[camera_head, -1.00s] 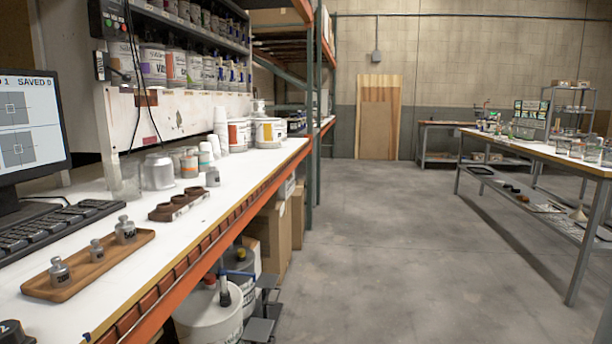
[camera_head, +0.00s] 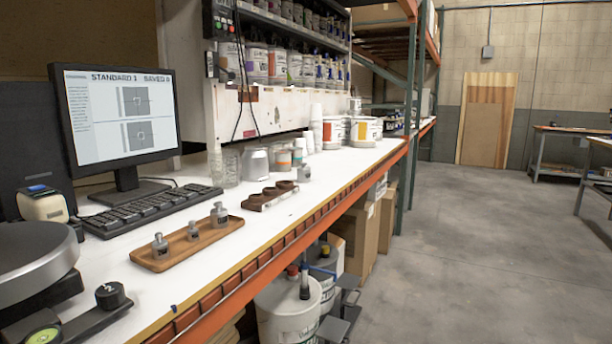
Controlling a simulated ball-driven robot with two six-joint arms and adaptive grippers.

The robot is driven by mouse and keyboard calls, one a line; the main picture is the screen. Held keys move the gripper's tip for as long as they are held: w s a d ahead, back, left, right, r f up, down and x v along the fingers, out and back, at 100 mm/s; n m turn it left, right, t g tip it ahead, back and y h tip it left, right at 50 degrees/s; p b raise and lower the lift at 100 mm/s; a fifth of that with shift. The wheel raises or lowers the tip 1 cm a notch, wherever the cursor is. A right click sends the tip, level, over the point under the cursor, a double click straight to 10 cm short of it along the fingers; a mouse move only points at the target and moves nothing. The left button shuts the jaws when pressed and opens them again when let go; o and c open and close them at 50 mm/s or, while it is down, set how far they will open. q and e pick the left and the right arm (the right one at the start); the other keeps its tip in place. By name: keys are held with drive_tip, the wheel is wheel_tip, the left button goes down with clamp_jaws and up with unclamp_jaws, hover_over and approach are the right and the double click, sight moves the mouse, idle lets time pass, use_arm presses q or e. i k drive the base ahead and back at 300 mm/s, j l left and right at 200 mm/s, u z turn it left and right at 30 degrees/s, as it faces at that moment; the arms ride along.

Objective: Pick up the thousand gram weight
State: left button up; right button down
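Three grey metal weights with knobs stand upright on a wooden tray (camera_head: 185,252) on the white bench: a left one (camera_head: 160,247), a small middle one (camera_head: 193,232) and a right one (camera_head: 219,214). Another small grey weight (camera_head: 304,173) stands farther back, beside a dark wooden holder (camera_head: 271,196) with round hollows. The markings on the weights are too small to read, so I cannot tell which is the thousand gram one. Neither of my grippers is in view.
A keyboard (camera_head: 150,209) and monitor (camera_head: 118,115) stand left of the tray. A round balance (camera_head: 35,262) with a black knob (camera_head: 110,295) is at the front left. Cups and cans (camera_head: 254,161) stand behind.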

sight(303, 172)
drive_tip(key=i+l+u, duration=0.1)
drive_tip(key=u, duration=0.7)
drive_tip(key=i+l+u, duration=0.2)
drive_tip(key=l, duration=0.15)
drive_tip(key=i+l+u, duration=0.25)
drive_tip(key=l+u, duration=0.2)
drive_tip(key=l, duration=0.25)
drive_tip(key=i+l+u, duration=0.2)
drive_tip(key=l, duration=0.25)
